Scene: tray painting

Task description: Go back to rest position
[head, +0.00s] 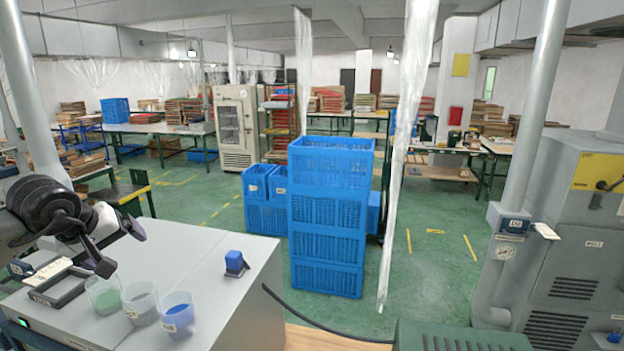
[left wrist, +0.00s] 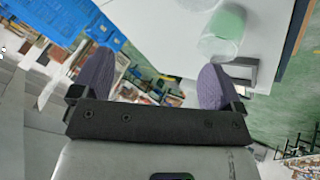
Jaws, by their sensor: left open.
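My left gripper (head: 121,248) is over the left part of the grey worktop (head: 195,250) in the head view, above and behind the cups. Its jaws are open with nothing between them. In the left wrist view the two purple finger pads stand wide apart around an empty gap (left wrist: 155,78). A clear cup with green content (head: 106,300) stands nearest the gripper, apart from it; it also shows in the left wrist view (left wrist: 222,30). My right gripper is not in view.
A cup with grey content (head: 143,308) and one with blue content (head: 178,318) stand beside the green one. A small blue-topped block (head: 235,262) is farther right. Dark frames (head: 58,290) lie at left. Blue crates (head: 328,215) are stacked beyond the worktop.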

